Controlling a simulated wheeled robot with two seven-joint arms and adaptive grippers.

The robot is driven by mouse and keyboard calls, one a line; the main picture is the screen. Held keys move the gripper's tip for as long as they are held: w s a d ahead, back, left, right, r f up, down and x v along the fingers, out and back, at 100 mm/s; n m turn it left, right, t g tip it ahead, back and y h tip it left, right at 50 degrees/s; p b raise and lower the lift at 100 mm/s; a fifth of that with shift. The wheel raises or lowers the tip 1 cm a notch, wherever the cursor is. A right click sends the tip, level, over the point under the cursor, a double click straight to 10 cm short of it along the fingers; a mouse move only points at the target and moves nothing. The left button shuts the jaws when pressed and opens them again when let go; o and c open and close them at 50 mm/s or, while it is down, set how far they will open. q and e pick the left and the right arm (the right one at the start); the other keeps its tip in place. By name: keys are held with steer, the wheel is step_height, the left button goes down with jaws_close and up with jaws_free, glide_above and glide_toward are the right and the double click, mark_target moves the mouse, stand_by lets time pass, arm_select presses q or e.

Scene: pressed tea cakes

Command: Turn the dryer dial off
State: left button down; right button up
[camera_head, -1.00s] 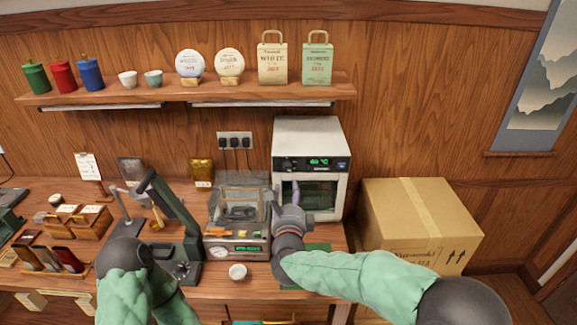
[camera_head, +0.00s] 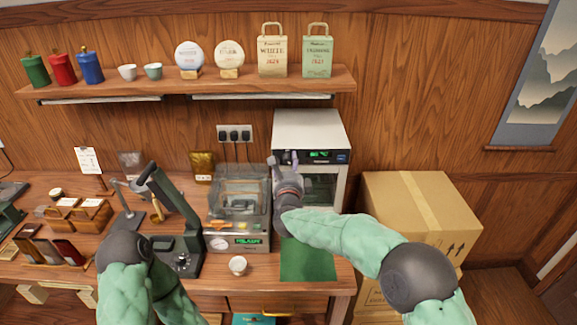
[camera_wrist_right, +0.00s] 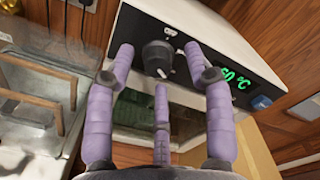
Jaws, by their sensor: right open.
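The dryer (camera_head: 310,125) is a white box with a black front panel and a glass door, standing at the back of the counter. In the right wrist view its dark round dial (camera_wrist_right: 156,54) sits on the panel, with a pale mark at its lower right. The green display (camera_wrist_right: 232,78) is lit and reads about 60 °C. My right gripper (camera_head: 285,157) is open and empty at the panel's left end. In the wrist view its purple fingers (camera_wrist_right: 158,62) are spread around the dial; contact cannot be told. My left gripper is out of view; only its arm shows.
A blue button (camera_wrist_right: 261,102) is right of the display. A clear-lidded machine (camera_head: 238,215) stands left of the dryer. A green mat (camera_head: 308,262) lies in front, with a small white cup (camera_head: 237,265) beside it. A cardboard box (camera_head: 425,215) is at the right.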

jaws_close()
